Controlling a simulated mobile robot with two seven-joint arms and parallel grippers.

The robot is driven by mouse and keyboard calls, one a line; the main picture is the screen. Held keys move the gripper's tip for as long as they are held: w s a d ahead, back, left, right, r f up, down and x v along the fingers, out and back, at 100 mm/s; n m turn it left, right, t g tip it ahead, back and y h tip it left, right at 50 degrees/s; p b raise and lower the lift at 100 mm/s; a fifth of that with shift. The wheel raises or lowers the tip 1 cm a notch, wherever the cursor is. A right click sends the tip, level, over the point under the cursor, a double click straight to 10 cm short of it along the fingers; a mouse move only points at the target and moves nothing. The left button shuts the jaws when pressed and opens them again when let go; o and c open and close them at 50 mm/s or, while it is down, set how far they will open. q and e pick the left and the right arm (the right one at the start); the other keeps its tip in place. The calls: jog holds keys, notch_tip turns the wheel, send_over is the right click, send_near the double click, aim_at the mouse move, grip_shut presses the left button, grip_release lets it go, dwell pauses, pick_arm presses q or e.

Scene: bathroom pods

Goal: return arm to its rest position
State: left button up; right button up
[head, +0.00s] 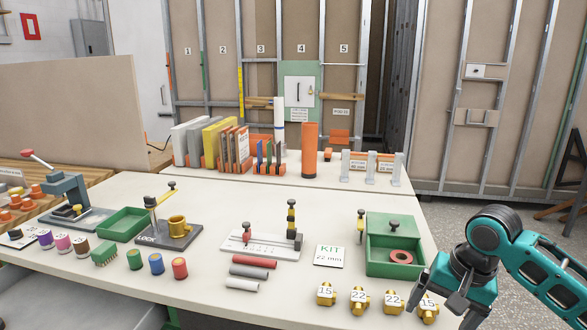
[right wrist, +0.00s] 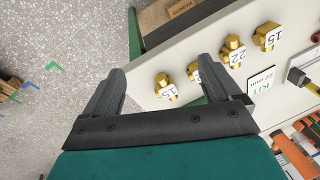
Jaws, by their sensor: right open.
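My right arm, teal and dark grey, comes in from the right in the head view, with its gripper (head: 437,302) low over the table's front right corner. In the right wrist view the gripper (right wrist: 162,66) has its two dark fingers spread wide, with nothing held. The brass fitting marked 15 (head: 428,307) at the right end of a row is beside the fingers in the head view. In the right wrist view this fitting (right wrist: 165,89) appears between the fingers; its distance from them is unclear. My left arm is not in view.
More brass fittings (head: 359,299) stand left of the gripper. The floor (right wrist: 50,110) beyond the table edge is clear near the gripper.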

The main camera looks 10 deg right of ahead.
jog(key=s+a+f+n+t+y, duration=0.1)
jog(key=s+a+f+n+t, duration=0.2)
jog(key=a+f, duration=0.45)
jog(key=s+a+f+n+t+y, duration=0.1)
jog(key=s+a+f+n+t, duration=0.3)
jog(key=f, duration=0.7)
jog(key=s+a+f+n+t+h, duration=0.1)
jog(key=s+n, duration=0.1)
jog(key=s, duration=0.6)
jog(key=shift+f+n+t, duration=0.3)
jog(key=shift+f+t, duration=0.1)
jog(key=shift+c, duration=0.2)
